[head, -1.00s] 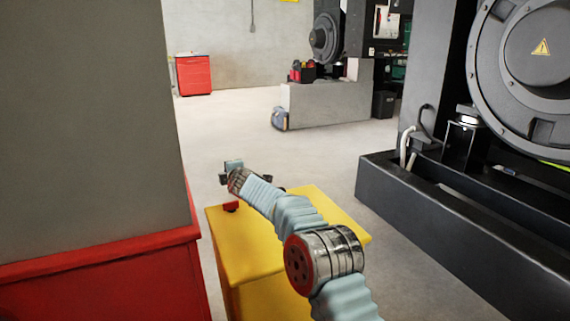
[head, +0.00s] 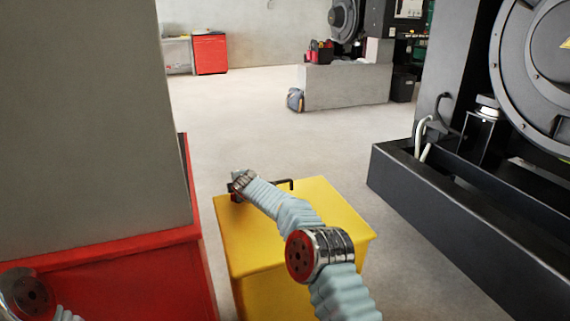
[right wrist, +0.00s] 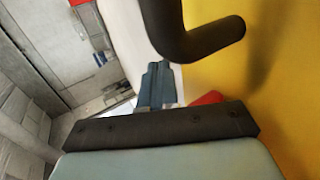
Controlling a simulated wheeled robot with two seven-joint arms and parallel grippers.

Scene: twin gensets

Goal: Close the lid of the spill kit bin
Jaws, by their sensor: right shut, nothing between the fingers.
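The yellow spill kit bin (head: 260,295) stands in front of me in the head view. Its yellow lid (head: 325,208) lies flat on top; I cannot tell whether a small gap is left under it. A black bar handle (head: 285,184) rises at the lid's far edge and looms large in the right wrist view (right wrist: 205,42). My right arm crosses above the lid. My right gripper (head: 237,178) is shut and empty by the far left corner, near a small red part (head: 236,197); its fingers (right wrist: 157,84) show beside the handle. My left gripper is out of view.
A red-based grey cabinet (head: 100,255) stands close on the left of the bin. A black genset frame (head: 465,225) is on the right. The floor (head: 260,120) beyond the bin is clear. A red cabinet (head: 210,53) stands far back.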

